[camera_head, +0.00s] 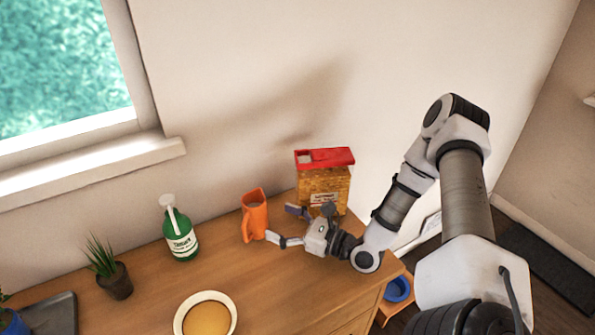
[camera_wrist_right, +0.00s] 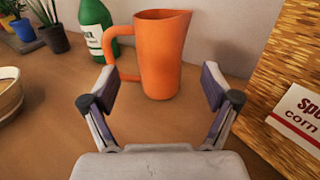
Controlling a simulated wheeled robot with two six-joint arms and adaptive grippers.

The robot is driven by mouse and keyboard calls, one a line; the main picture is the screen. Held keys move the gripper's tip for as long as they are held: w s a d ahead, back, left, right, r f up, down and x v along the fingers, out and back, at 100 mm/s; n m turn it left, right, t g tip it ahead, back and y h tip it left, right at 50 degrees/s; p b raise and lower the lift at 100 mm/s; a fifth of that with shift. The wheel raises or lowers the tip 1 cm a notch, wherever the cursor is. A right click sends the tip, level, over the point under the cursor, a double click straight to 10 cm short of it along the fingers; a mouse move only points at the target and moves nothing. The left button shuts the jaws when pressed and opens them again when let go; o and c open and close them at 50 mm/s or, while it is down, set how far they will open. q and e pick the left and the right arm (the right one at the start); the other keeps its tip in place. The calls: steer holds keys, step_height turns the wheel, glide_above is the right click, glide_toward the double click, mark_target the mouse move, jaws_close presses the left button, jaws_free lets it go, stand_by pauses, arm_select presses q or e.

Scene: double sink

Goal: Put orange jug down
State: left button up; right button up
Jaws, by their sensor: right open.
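My left gripper is not in view.
A red-topped corn box (camera_head: 325,183) stands close behind my right gripper. A green bottle (camera_head: 180,235), a potted plant (camera_head: 114,280) and a bowl (camera_head: 178,320) stand to the left. Bare counter lies in front of my right gripper. The counter's right edge is near my arm.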

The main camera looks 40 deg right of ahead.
steer(key=p+v, duration=0.1)
steer(key=v, duration=0.3)
steer(key=shift+s+r+p, duration=0.15)
steer(key=shift+s+p, duration=0.1)
steer(key=shift+p, duration=0.05)
steer(key=shift+s+d, duration=0.1)
steer(key=shift+s, duration=0.15)
